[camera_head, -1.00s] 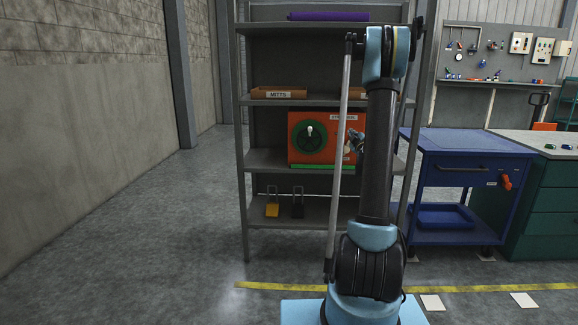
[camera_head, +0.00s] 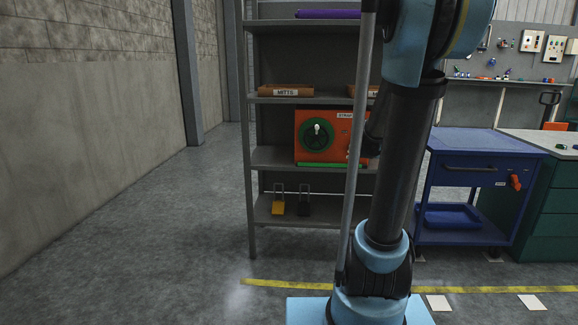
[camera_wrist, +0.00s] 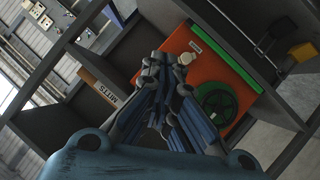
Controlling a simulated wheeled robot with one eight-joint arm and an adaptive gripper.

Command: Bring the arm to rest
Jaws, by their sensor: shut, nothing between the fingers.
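My gripper (camera_wrist: 166,72) shows in the wrist view with its linked fingers drawn together and nothing between them. It points toward the shelf with the orange box (camera_wrist: 190,62), which has a green wheel and a pale knob; whether it touches the box cannot be told, but a gap seems to lie between. In the head view my arm stands upright in front of the shelf's right side, its upper joint large and close to the camera. There the gripper is mostly hidden behind the arm.
The grey shelf (camera_head: 251,150) holds the orange strap box (camera_head: 308,118), a mitts tray (camera_head: 286,91), a purple roll (camera_head: 327,14) and yellow (camera_head: 277,205) and black padlock-like items (camera_head: 305,207). A blue cart (camera_head: 480,142) stands close right of my arm. The floor at left is clear.

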